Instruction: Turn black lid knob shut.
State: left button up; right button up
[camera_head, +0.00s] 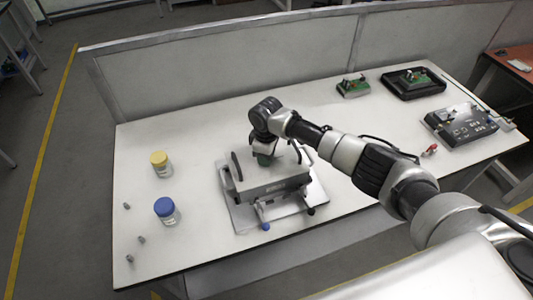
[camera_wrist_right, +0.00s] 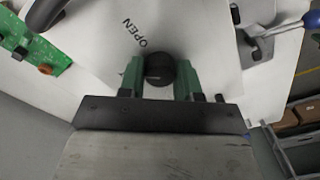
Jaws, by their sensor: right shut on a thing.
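The black lid knob (camera_wrist_right: 160,70) is round and sits on a pale lid plate (camera_wrist_right: 205,35) with the printed word OPEN beside it. My right gripper (camera_wrist_right: 160,78) is shut on the knob, with one green finger on each side. In the head view the right gripper (camera_head: 264,158) points down over the grey device (camera_head: 275,188) on its base plate (camera_head: 240,213). The knob is hidden there behind the gripper. My left gripper is in no view.
A yellow-lidded jar (camera_head: 161,165) and a blue-lidded jar (camera_head: 167,212) stand left of the device, near several small grey pieces. Green circuit boards, a black tray (camera_head: 413,84) and a dark panel (camera_head: 460,124) lie to the right. A low partition (camera_head: 220,70) runs behind the table.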

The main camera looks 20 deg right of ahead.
jog(key=n, duration=0.3)
jog(key=shift+n, duration=2.1)
jog(key=o, duration=0.9)
notch_tip(320, 180, up, 11)
jog(key=shift+f+b, duration=0.1)
jog(key=shift+b, duration=0.45)
jog(key=shift+a, duration=0.1)
